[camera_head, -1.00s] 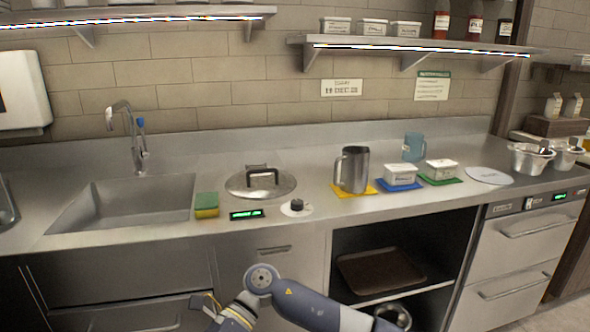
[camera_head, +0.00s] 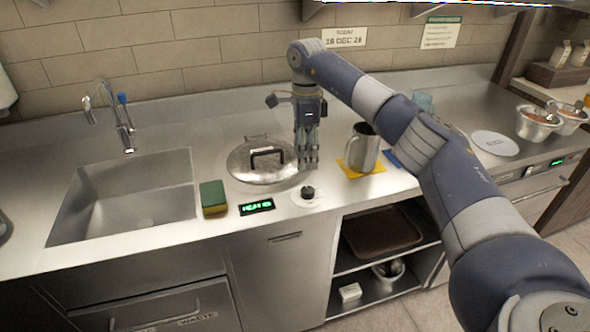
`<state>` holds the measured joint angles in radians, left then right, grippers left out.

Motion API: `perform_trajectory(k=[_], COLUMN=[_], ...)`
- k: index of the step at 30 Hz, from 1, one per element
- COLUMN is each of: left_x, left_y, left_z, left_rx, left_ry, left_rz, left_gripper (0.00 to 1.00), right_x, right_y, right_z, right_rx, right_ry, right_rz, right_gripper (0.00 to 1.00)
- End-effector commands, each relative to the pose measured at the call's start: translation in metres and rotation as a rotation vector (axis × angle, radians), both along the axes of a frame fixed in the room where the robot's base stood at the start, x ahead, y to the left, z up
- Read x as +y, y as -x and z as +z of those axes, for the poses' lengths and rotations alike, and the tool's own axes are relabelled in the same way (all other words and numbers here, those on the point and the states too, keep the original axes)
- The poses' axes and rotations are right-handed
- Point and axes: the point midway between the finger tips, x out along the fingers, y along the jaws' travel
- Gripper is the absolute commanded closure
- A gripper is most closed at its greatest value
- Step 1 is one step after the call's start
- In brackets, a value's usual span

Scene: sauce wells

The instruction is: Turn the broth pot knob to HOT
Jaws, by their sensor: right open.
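The black knob (camera_head: 308,192) stands on a round white dial plate (camera_head: 299,200) on the steel counter. A small green-lit display (camera_head: 257,207) lies left of it; its text is too small to read surely. The lidded broth pot (camera_head: 262,176) is sunk in the counter behind the display, its dark-handled lid on. My right gripper (camera_head: 308,165) points down just behind the knob, apart from it, with its fingers open and nothing seen between them. The left gripper is out of view.
A steel pitcher (camera_head: 364,150) stands on a yellow mat (camera_head: 347,171) right of the gripper. A green-and-yellow sponge (camera_head: 213,197) lies beside the sink (camera_head: 95,215). My right arm hides much of the counter's right side. Counter in front of the sponge is clear.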

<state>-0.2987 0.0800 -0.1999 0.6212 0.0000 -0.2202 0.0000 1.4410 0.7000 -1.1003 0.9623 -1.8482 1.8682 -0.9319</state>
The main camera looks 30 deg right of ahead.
Motion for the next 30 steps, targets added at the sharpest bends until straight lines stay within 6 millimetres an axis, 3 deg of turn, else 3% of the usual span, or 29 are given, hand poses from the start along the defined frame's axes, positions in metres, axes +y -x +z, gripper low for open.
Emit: perform_trajectory(k=[5, 18, 24, 30], left_x=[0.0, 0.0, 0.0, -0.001], left_y=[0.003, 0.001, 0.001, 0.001], left_z=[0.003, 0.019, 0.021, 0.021], left_rx=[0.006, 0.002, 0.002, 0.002], left_ry=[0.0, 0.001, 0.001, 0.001], left_rz=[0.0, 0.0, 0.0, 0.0], left_gripper=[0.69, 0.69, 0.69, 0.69], right_x=[-0.002, 0.001, 0.002, 0.002], right_y=[0.002, 0.006, 0.007, 0.006], right_z=[-0.015, -0.091, -0.105, -0.107], right_rx=[0.004, 0.002, 0.0, -0.001], right_ry=[0.003, 0.0, 0.0, 0.001], right_rz=[-0.002, -0.002, -0.002, -0.002], right_gripper=[0.49, 0.49, 0.49, 0.49])
